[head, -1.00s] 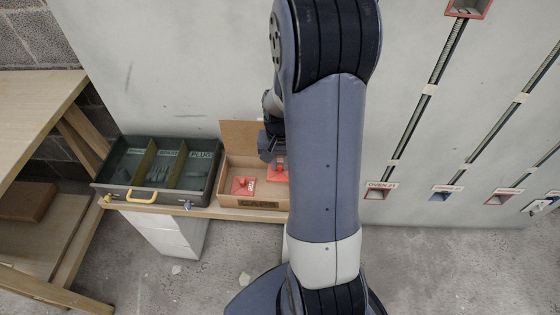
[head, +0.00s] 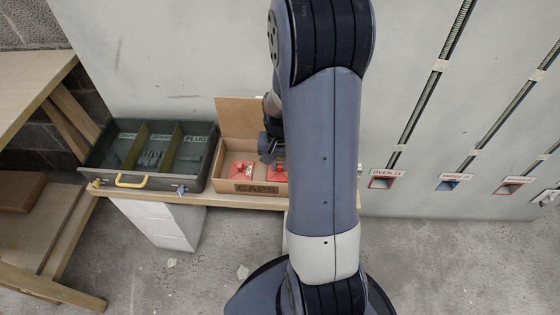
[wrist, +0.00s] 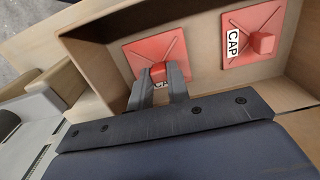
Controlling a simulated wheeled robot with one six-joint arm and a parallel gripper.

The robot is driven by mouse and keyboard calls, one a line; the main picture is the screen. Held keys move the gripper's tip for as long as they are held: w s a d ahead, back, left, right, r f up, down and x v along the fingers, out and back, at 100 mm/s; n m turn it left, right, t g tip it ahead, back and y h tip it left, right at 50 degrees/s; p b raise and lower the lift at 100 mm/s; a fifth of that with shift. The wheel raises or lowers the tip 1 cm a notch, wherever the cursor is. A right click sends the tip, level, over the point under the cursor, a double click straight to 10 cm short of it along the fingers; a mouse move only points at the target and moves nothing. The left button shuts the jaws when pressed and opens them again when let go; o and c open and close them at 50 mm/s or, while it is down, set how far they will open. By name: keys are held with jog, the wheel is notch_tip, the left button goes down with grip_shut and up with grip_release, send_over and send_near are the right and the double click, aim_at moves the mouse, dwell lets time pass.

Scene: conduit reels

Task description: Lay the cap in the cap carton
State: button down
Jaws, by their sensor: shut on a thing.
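The cap carton (head: 222,182) is an open brown box marked CAPS on its front. One red cap (head: 240,170) with a CAP label lies in its left part; it also shows in the wrist view (wrist: 232,53). My gripper (wrist: 158,80) is shut on the knob of a second red cap (wrist: 125,53). This held cap (head: 280,178) is inside the carton, to the right of the lying one in the head view and apart from it. It looks roughly flat; I cannot tell whether it touches the carton floor. My arm hides the carton's right side in the head view.
A dark tray (head: 95,180) with labelled compartments and a yellow handle stands left of the carton on the same wooden shelf (head: 235,200). A wooden bench (head: 25,80) is at far left. Wall slots (head: 382,182) with labels are on the right.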

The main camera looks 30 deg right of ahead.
jog(key=shift+f+b, duration=0.3)
jog(key=shift+f, duration=0.15)
dwell(0.5)
jog(key=c, duration=1.3)
grip_release()
jog(key=shift+r, duration=0.1)
notch_tip(320, 180, up, 10)
jog(key=p, duration=0.8)
notch_tip(320, 180, down, 9)
jog(key=b, duration=0.7)
jog(key=shift+f, duration=0.2)
jog(key=shift+r, duration=0.1)
